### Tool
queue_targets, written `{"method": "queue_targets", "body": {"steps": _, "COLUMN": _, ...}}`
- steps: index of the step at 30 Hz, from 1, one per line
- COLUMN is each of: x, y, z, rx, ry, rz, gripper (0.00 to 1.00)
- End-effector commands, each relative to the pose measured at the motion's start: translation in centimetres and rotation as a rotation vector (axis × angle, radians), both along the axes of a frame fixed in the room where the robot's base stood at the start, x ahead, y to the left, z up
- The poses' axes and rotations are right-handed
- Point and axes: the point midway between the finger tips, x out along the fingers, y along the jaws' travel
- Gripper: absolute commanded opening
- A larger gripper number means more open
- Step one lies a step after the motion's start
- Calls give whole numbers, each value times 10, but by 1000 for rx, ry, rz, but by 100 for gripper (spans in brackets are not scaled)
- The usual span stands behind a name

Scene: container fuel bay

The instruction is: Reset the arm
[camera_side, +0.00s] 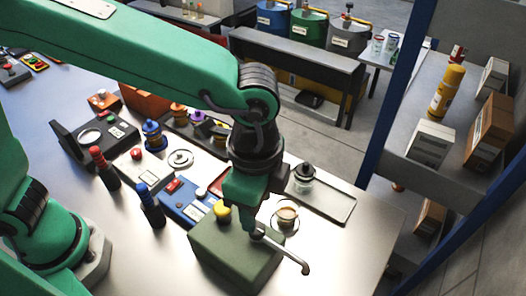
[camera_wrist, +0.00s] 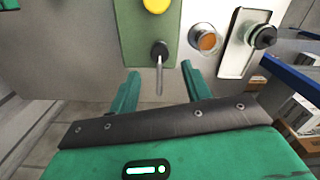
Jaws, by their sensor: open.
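My gripper (camera_wrist: 160,70) is open, with one green finger on each side of a grey lever (camera_wrist: 159,66) in the wrist view. I cannot tell whether the fingers touch the lever. The lever comes from the end of an olive-green box (camera_wrist: 140,38) with a yellow button (camera_wrist: 156,5) on top. In the side view my gripper (camera_side: 243,205) is low over the olive-green box (camera_side: 230,258), near the yellow button (camera_side: 222,211). The bent lever (camera_side: 281,249) sticks out to the right. My arm is stretched out over the table.
A cup (camera_side: 287,215) stands right of the box, and a jar (camera_side: 304,176) stands on a tray (camera_side: 338,204). A shelf with boxes and a blue post (camera_side: 398,95) stands at right. The table's front right is clear.

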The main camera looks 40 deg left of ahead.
Motion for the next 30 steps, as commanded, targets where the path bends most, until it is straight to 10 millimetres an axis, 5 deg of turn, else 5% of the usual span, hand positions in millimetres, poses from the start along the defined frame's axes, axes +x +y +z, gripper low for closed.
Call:
{"method": "queue_targets", "body": {"steps": 20, "x": 2, "y": 5, "z": 17, "rx": -4, "ry": -3, "rz": 16, "gripper": 48}}
{"method": "queue_targets", "body": {"steps": 26, "x": 14, "y": 32, "z": 29, "rx": -33, "ry": -27, "rz": 113, "gripper": 48}}
{"method": "queue_targets", "body": {"steps": 30, "x": 24, "y": 67, "z": 42, "rx": -67, "ry": -58, "rz": 236, "gripper": 48}}
